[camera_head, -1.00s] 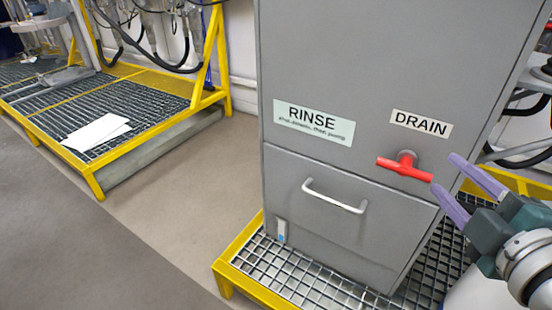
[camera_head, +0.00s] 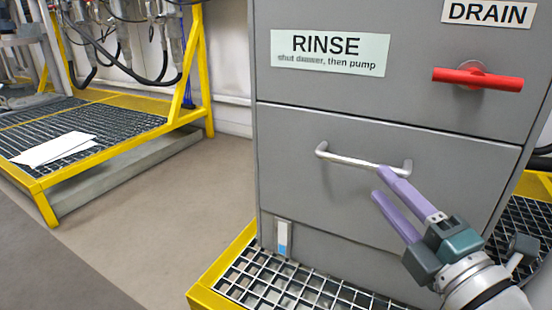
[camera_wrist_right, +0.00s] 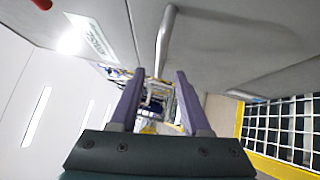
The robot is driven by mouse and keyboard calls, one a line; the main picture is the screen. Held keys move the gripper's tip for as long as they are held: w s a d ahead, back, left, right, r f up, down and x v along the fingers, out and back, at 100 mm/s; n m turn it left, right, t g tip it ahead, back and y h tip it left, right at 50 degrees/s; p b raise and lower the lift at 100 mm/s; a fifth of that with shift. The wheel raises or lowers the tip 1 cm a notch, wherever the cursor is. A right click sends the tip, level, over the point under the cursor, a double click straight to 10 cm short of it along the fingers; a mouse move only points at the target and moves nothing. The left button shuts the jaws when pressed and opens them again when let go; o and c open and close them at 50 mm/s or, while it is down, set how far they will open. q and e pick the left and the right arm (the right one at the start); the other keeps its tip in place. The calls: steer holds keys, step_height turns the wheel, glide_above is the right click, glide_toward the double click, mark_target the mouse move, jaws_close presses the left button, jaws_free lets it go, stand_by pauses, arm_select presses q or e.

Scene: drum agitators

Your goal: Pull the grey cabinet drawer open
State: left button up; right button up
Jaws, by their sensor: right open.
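The grey cabinet (camera_head: 420,115) stands in front of me. Its drawer (camera_head: 290,190) looks flush with the cabinet front, so it is closed. A silver bar handle (camera_head: 345,160) runs across the upper part of the drawer front. My right gripper (camera_head: 384,183) is open, with its purple fingers by the right half of the handle. In the right wrist view the handle (camera_wrist_right: 165,40) lies ahead of the gap between the fingertips (camera_wrist_right: 159,73). I cannot tell whether the bar is between them. My left gripper is not in view.
A red DRAIN valve handle (camera_head: 478,79) sticks out above the drawer at the right. A RINSE label (camera_head: 330,52) is on the cabinet. A yellow-edged grating (camera_head: 262,275) lies under the cabinet. A yellow-framed platform (camera_head: 110,120) stands at the left, with open floor between.

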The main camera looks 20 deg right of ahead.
mark_target(362, 165)
steer(key=w, duration=0.2)
steer(key=w+b, duration=0.1)
steer(key=w, duration=0.1)
steer(key=w+r+b, duration=0.1)
steer(key=w, duration=0.2)
steer(key=shift+d, duration=0.25)
steer(key=shift+c, duration=0.2)
jaws_close()
steer(key=shift+f, duration=0.1)
stand_by(0.8)
